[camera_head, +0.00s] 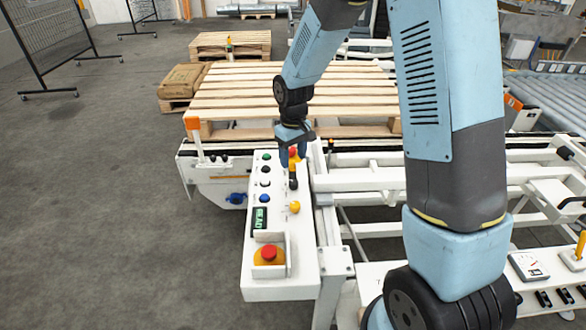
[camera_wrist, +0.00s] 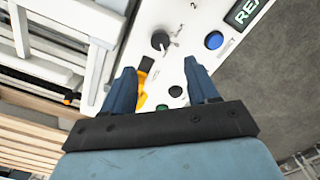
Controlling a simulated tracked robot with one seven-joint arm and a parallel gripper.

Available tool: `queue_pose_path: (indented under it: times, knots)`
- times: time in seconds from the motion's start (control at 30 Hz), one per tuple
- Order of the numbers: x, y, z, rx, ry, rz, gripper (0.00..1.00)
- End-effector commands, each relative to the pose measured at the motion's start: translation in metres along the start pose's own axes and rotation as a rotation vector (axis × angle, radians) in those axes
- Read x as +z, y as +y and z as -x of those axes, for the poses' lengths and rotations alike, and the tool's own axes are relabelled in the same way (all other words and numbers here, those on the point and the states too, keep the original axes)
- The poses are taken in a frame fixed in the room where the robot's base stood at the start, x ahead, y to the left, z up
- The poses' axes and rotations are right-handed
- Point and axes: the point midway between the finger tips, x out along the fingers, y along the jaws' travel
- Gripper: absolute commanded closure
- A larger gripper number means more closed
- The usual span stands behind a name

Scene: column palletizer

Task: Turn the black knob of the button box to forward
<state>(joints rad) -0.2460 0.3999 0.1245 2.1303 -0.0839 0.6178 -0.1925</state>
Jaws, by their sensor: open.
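The white button box (camera_head: 277,222) stands in the middle of the head view, its panel facing up. The black knob (camera_head: 293,184) is in its right column, between a red button (camera_head: 294,151) and a yellow button (camera_head: 294,207). In the wrist view the black knob (camera_wrist: 160,40) is round, with a pale pointer line and printed marks beside it. My gripper (camera_head: 292,158) is over the far end of the panel. In the wrist view my gripper (camera_wrist: 161,68) is open and empty, the knob showing beyond its fingertips. The knob's marked positions are too small to read.
Green (camera_head: 267,156), black, white and blue (camera_head: 264,197) buttons line the left column. A display (camera_head: 259,219) and a red emergency stop (camera_head: 268,252) are at the near end. A white conveyor frame (camera_head: 365,182) adjoins the box on the right. A wooden pallet (camera_head: 235,95) lies behind.

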Motion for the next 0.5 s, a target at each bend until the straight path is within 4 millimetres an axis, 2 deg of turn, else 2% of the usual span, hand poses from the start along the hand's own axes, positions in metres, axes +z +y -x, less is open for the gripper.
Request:
queue_pose_path:
  times: [0.03, 0.2, 0.5]
  knots:
    - [-0.001, 0.0, 0.01, 0.001, 0.004, -0.001, 0.41]
    - [-0.001, 0.001, 0.031, 0.001, 0.002, 0.0, 0.41]
    - [0.0, 0.0, 0.042, 0.0, -0.001, 0.0, 0.41]
